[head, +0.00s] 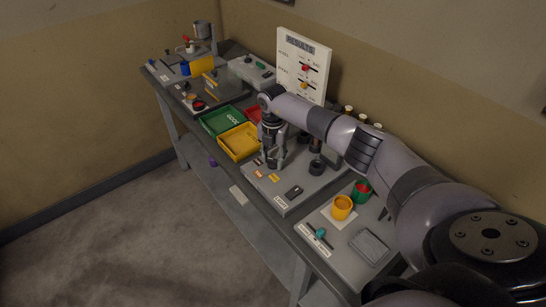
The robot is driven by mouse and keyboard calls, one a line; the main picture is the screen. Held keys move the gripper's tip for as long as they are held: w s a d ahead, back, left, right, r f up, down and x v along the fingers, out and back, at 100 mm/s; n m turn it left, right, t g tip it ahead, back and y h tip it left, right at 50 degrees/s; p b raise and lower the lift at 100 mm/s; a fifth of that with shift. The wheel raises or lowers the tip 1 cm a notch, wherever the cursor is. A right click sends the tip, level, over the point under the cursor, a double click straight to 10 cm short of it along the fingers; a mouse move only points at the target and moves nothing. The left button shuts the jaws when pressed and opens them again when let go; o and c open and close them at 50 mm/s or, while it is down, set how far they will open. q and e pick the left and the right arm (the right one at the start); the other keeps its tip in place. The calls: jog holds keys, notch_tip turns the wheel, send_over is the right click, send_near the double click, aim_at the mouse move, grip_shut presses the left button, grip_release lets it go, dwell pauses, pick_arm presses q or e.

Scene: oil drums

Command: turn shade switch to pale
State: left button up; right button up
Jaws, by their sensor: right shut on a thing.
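My right gripper (273,160) points down over the grey platform (310,184) in the middle of the bench. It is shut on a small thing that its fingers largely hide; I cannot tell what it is. No switch can be read as the shade switch, as the labels are too small. A small black switch (293,192) sits at the platform's front edge above a white label, apart from the gripper. A teal knob (320,233) is on a labelled plate nearer me. The white results board (303,62) carries a red slider (306,68) and an orange slider (303,85). My left gripper is out of view.
A green tray (213,129) and a yellow tray (229,153) lie left of the gripper. Dark cylinders (317,167) stand just right of it. The floor before the bench is mostly clear.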

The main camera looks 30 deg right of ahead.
jog(key=shift+c, duration=0.9)
jog(key=n+b, duration=0.3)
jog(key=n, duration=0.1)
jog(key=shift+f, duration=0.1)
jog(key=n+b, duration=0.2)
jog(key=n, duration=0.2)
jog(key=n+b, duration=0.2)
jog(key=n, duration=0.1)
jog(key=shift+n, duration=0.3)
jog(key=n+b, duration=0.3)
jog(key=n, duration=0.3)
jog(key=shift+d, duration=0.1)
jog(key=n+b, duration=0.1)
jog(key=n, duration=0.5)
jog(key=shift+b, duration=0.4)
jog(key=shift+r, duration=0.2)
